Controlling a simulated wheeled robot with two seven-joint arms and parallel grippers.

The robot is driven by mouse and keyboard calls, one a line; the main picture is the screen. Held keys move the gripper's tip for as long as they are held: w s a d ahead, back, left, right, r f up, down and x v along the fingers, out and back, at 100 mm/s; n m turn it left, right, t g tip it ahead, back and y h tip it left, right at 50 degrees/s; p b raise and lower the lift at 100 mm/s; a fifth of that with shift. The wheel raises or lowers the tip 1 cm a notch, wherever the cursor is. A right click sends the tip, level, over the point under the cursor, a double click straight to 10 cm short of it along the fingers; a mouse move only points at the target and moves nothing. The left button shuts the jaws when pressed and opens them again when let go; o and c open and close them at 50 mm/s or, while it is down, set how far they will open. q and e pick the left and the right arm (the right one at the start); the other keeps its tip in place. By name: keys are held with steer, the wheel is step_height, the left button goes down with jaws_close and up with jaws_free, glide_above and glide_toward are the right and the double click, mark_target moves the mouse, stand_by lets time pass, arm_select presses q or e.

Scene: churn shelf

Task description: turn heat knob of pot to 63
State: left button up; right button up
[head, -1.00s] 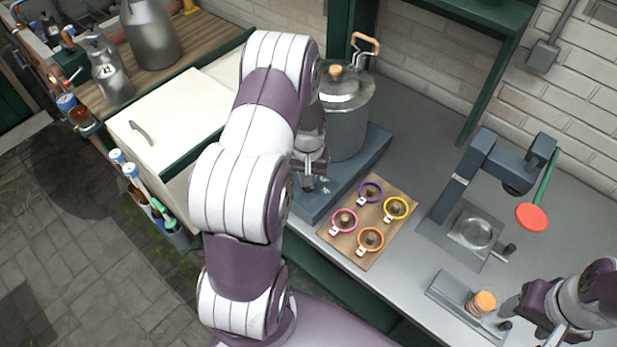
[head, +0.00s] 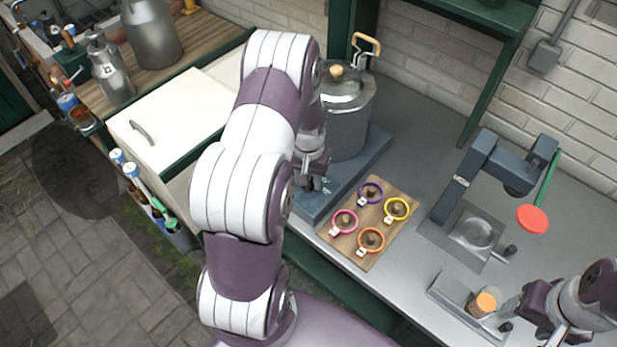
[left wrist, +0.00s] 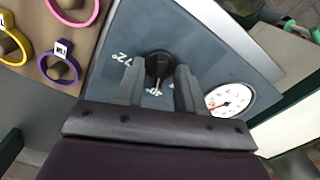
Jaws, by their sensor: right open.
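The pot (head: 349,105) is a metal vessel with a lid and a wooden knob on top. It stands on a blue-grey heater base (head: 372,150). In the left wrist view the black heat knob (left wrist: 158,66) sits on the base panel (left wrist: 190,35), with a "72°" mark beside it. Other marks are partly hidden. My left gripper (left wrist: 160,78) has a finger on each side of the knob and looks closed on it; in the head view my arm hides part of this. My right gripper (head: 512,312) is open at the lower right.
A round white dial gauge (left wrist: 230,101) is on the panel. A wooden board (head: 377,250) with several coloured rings lies beside the base. A grey press with a red-ended green lever (head: 532,219) stands right. An orange-topped piece (head: 485,303) is by my right gripper.

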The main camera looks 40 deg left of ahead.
arm_select(q)
step_height(320, 180, up, 13)
steer(key=b, duration=0.2)
steer(key=shift+f, duration=0.2)
stand_by(0.4)
